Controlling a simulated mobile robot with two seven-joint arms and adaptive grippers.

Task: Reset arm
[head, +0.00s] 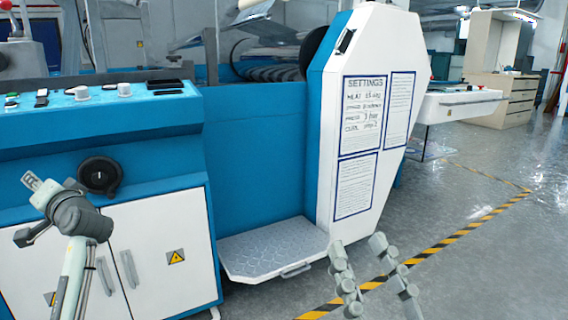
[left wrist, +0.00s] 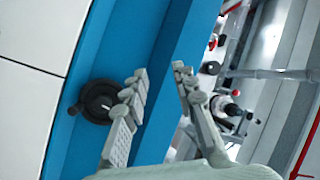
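My left gripper (head: 27,208) is raised in front of the blue and white machine (head: 255,140), at the left of the head view. In the left wrist view its two fingers (left wrist: 159,71) stand apart with nothing between them, so it is open and empty. A black round knob (head: 100,176) on the machine's front is to the right of this gripper in the head view; it also shows beside a finger in the left wrist view (left wrist: 97,101). My right gripper (head: 358,243) is low at the bottom centre-right, fingers spread apart and empty.
A control panel (head: 95,92) with knobs and switches tops the machine's left part, above white cabinet doors (head: 165,240). A metal step plate (head: 275,250) juts out low beside the white settings panel (head: 365,115). Grey floor with yellow-black tape (head: 480,220) is open at right.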

